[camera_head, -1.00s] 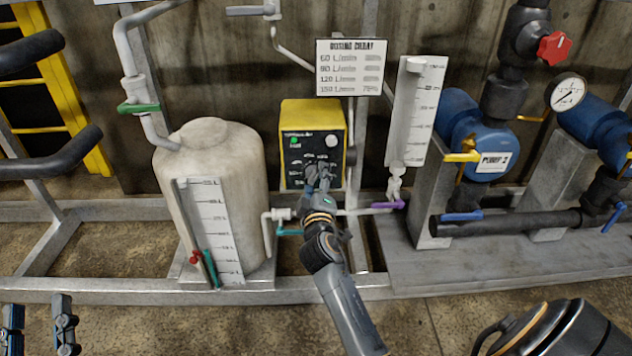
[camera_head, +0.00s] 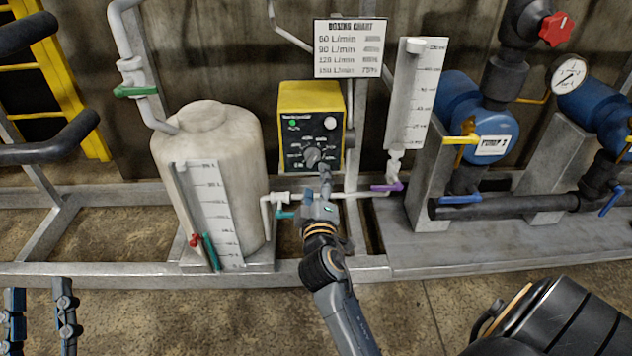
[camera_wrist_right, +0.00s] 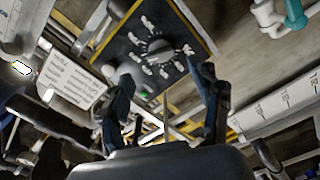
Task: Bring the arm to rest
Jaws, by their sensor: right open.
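My right gripper (camera_head: 324,180) is open and empty, just below and in front of the dial (camera_head: 313,155) of the yellow dosing pump controller (camera_head: 312,92). In the right wrist view its two fingers stand apart, with the gap between the fingertips (camera_wrist_right: 163,82) below the controller's dial (camera_wrist_right: 160,50). The fingers appear clear of the dial. My left gripper (camera_head: 40,300) is at the bottom left of the head view, its fingers apart with floor between them, and it holds nothing visible.
A white tank (camera_head: 208,150) stands left of the controller on a metal frame (camera_head: 110,268). A pipe with a teal valve handle (camera_head: 285,214) and a purple handle (camera_head: 386,187) runs near my right gripper. Blue pumps (camera_head: 478,118) are at right. The floor in front is open.

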